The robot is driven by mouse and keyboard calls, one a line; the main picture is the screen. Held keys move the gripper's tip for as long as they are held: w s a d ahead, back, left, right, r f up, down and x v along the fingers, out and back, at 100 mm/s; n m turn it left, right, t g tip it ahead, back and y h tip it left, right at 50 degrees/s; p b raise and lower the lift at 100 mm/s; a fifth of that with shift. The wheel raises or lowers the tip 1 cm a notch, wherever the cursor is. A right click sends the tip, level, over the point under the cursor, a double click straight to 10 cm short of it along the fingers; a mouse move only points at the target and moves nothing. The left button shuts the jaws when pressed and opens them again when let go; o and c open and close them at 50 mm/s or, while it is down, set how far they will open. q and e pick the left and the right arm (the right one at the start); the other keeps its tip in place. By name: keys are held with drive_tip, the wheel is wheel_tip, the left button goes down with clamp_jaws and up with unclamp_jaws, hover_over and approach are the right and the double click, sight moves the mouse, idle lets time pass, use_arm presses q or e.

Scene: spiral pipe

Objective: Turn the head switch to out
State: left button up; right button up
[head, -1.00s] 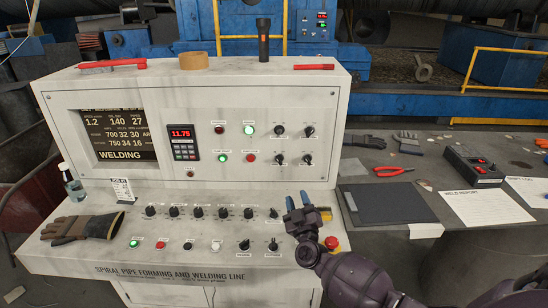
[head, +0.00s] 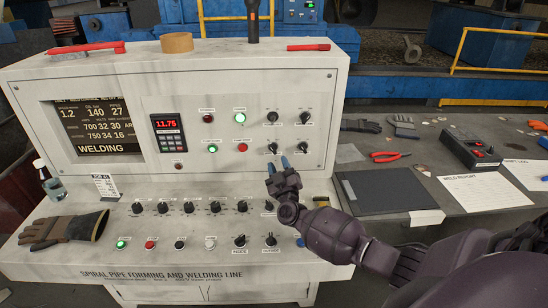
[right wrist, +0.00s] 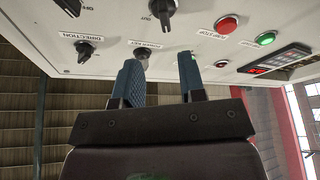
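The switch labels are too small or blurred to tell which one is the head switch. The upper panel has a block of black rotary knobs: upper left (head: 272,118), upper right (head: 305,118), lower left (head: 272,148) and lower right (head: 305,148). My right gripper (head: 279,164) is open and empty, with its blue fingertips just below the lower left knob in the head view. In the right wrist view the open fingers (right wrist: 161,80) point at the panel, with a black knob (right wrist: 141,57) beyond the left finger. Another knob (right wrist: 87,47) there is labelled DIRECTION. No contact is visible. My left gripper is out of view.
Lit buttons, including a red one (head: 242,147), and a red display (head: 168,132) lie left of the knobs. A row of knobs and a glove (head: 64,230) are on the lower desk. A flashlight (head: 252,22) stands on top. A side table (head: 430,215) is at right.

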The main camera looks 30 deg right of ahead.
sight(273, 151)
drive_tip(key=shift+w+d+f+b, duration=0.1)
drive_tip(key=shift+w+d+b, duration=0.05)
drive_tip(key=shift+w+b, duration=0.25)
drive_tip(key=shift+w+d+f+b, duration=0.15)
drive_tip(key=shift+w+b, duration=0.15)
drive_tip(key=shift+w, duration=0.2)
drive_tip(key=shift+w+d+b, duration=0.15)
drive_tip(key=shift+w+b, duration=0.25)
drive_tip(key=shift+b+x, duration=0.75)
drive_tip(key=shift+w+d+f+b, duration=0.2)
drive_tip(key=shift+w+d+b, duration=0.05)
drive_tip(key=shift+w+b, duration=0.4)
drive_tip(key=shift+w+d+r+b, duration=0.15)
drive_tip(key=shift+w+r+b, duration=0.2)
drive_tip(key=shift+w, duration=0.1)
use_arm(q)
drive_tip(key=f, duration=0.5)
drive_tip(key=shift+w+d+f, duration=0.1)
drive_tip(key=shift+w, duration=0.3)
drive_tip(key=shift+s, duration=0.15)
use_arm(e)
drive_tip(key=shift+r, duration=0.1)
drive_tip(key=shift+c, duration=0.3)
